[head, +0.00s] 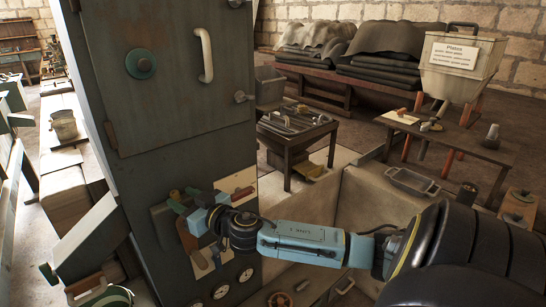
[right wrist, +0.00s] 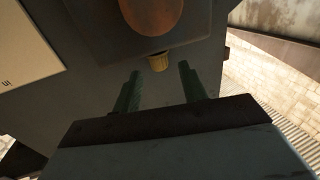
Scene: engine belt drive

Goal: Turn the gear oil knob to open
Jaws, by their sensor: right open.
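A small yellow ribbed knob (right wrist: 158,61) shows in the right wrist view on a dark panel, just under a round orange-brown part (right wrist: 151,14). I cannot read a label that says whether it is the gear oil knob. My right gripper (right wrist: 160,72) is open, with its two green fingers pointing at the panel. The knob shows between and beyond the fingertips, and nothing is held. In the head view my right gripper (head: 180,202) is at the front of the grey-green cabinet (head: 182,150) and hides part of the controls there. My left gripper is not in view.
A red handle (head: 242,193) and several round gauges (head: 246,275) are near my right gripper on the cabinet. A pale handle (head: 205,55) juts out above. A small table with tools (head: 297,124) and a grey tray (head: 412,182) stand to the right.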

